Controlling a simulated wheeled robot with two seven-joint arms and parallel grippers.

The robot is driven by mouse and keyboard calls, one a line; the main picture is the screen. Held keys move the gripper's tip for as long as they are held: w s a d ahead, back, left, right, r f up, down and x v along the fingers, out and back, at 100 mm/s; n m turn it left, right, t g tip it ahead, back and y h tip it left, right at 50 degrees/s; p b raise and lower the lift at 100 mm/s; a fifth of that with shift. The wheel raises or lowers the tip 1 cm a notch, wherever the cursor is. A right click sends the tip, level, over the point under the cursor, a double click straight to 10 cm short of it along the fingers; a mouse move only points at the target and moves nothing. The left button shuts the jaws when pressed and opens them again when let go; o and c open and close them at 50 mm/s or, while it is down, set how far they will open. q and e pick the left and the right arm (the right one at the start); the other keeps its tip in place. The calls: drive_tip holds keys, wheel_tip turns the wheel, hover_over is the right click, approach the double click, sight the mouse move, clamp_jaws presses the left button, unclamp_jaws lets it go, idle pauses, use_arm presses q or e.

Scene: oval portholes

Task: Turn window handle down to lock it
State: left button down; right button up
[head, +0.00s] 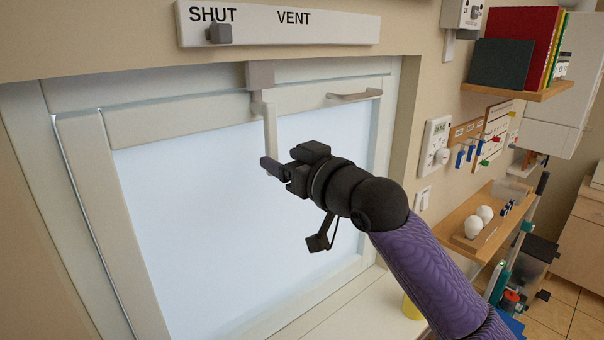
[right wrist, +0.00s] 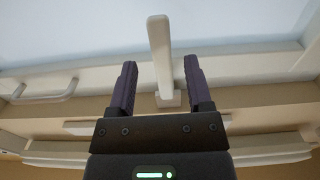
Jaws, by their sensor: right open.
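The window handle (head: 270,128) is a pale lever below a grey block on the window's top frame. It hangs nearly straight down. My right gripper (head: 281,168) is open at the lever's lower end in the head view, and a fingertip overlaps that end. In the right wrist view, the handle (right wrist: 160,50) shows in the gap between the two open fingers (right wrist: 160,80), with space visible on both sides. I cannot tell whether a finger touches it. The window (head: 230,190) looks closed. My left gripper is not in view.
A sign (head: 335,27) reading SHUT and VENT, with a dark square marker (head: 218,33) under SHUT, is above the window. A pull bar (head: 355,95) is on the frame to the right. Wall shelves (head: 515,90) stand farther right. The sill (head: 345,305) is below.

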drive_tip(key=b+v, duration=0.1)
drive_tip(key=v, duration=0.5)
